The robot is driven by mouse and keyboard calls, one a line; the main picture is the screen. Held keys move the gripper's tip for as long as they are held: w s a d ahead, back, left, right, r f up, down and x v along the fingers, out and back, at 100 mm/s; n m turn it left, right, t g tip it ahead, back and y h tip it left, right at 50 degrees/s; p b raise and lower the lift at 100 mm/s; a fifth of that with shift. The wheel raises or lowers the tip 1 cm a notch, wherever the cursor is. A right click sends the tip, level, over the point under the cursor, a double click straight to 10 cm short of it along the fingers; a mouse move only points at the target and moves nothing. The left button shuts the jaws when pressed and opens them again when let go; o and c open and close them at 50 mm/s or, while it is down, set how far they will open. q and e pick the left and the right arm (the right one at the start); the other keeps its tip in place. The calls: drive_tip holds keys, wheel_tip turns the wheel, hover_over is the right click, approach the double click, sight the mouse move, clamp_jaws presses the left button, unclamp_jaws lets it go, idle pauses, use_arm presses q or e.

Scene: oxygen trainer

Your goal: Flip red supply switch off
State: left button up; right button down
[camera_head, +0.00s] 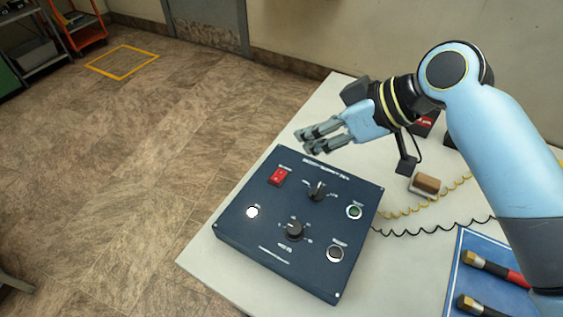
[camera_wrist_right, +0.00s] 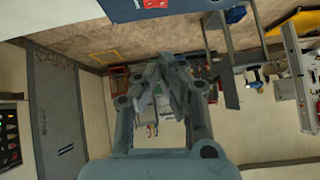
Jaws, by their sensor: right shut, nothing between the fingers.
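The red supply switch (camera_head: 278,176) sits at the upper left of the dark blue control box (camera_head: 265,215) in the head view. A red patch (camera_wrist_right: 155,3) on a dark blue surface shows at the top edge of the right wrist view, mostly cut off. My right gripper (camera_head: 306,142) is shut and empty. It is above and beyond the box's far edge, pointing left, apart from the switch. Its fingers also show in the right wrist view (camera_wrist_right: 172,62). The switch's rocker position is too small to tell. My left gripper is in neither view.
The box also bears black knobs (camera_head: 294,229), a white light (camera_head: 252,212) and a green button (camera_head: 354,212). A brown-topped block (camera_head: 426,184), coiled cords (camera_head: 430,230) and a blue tray (camera_head: 456,270) with brass-ended fittings are to its right. Bare table (camera_head: 205,257) lies left of the box.

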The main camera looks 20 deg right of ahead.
hover_over(281, 176)
wheel_tip(281, 176, down, 5)
drive_tip(key=shift+w+d+f, duration=0.1)
drive_tip(key=shift+d, duration=0.05)
wheel_tip(281, 176, down, 3)
drive_tip(key=shift+r, duration=0.2)
drive_tip(key=shift+f, duration=0.8)
drive_tip(key=shift+s+a+f, duration=0.1)
drive_tip(key=shift+s+a, duration=0.1)
drive_tip(key=shift+s+f, duration=0.1)
drive_tip(key=shift+f, duration=0.15)
